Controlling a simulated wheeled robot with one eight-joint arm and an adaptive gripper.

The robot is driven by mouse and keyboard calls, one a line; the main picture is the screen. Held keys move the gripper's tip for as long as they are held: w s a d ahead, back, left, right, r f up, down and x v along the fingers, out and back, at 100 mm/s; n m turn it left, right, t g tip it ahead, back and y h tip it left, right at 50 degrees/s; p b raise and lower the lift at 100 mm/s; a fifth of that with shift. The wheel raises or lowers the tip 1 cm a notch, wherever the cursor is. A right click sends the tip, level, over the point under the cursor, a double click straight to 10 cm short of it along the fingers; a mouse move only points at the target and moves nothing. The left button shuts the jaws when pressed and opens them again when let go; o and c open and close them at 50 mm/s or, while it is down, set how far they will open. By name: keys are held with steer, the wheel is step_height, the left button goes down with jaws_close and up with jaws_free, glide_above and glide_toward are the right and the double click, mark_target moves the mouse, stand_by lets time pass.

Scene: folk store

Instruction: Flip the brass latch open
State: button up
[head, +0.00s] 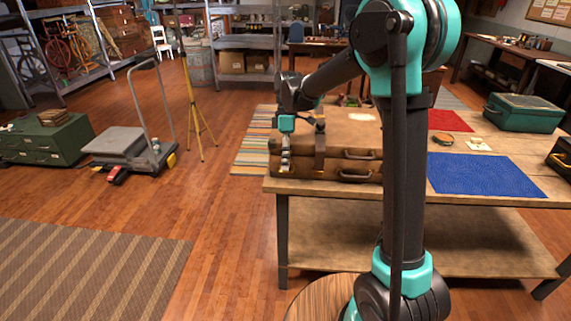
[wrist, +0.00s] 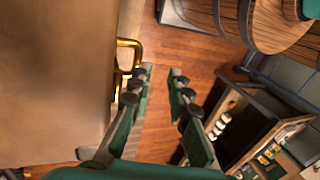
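A brown suitcase (head: 350,130) lies flat at the left end of the wooden table, with two dark handle-like bars on its front. In the wrist view its brown surface (wrist: 55,70) fills the left side. The brass latch (wrist: 136,44) is a bent loop at the suitcase's edge, just above my left finger; I cannot tell whether they touch. In the head view the latch cannot be made out. My gripper (wrist: 161,73) is open, with nothing visible between its fingers. In the head view my gripper (head: 286,160) points down at the suitcase's front left corner.
A blue mat (head: 485,176), a red mat (head: 450,120) and a green case (head: 523,112) are on the table (head: 400,192) to the right. My arm hides part of the table. Left of the table, the wood floor is open around a yellow tripod (head: 195,115) and a cart (head: 118,143).

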steer(key=v, duration=1.1)
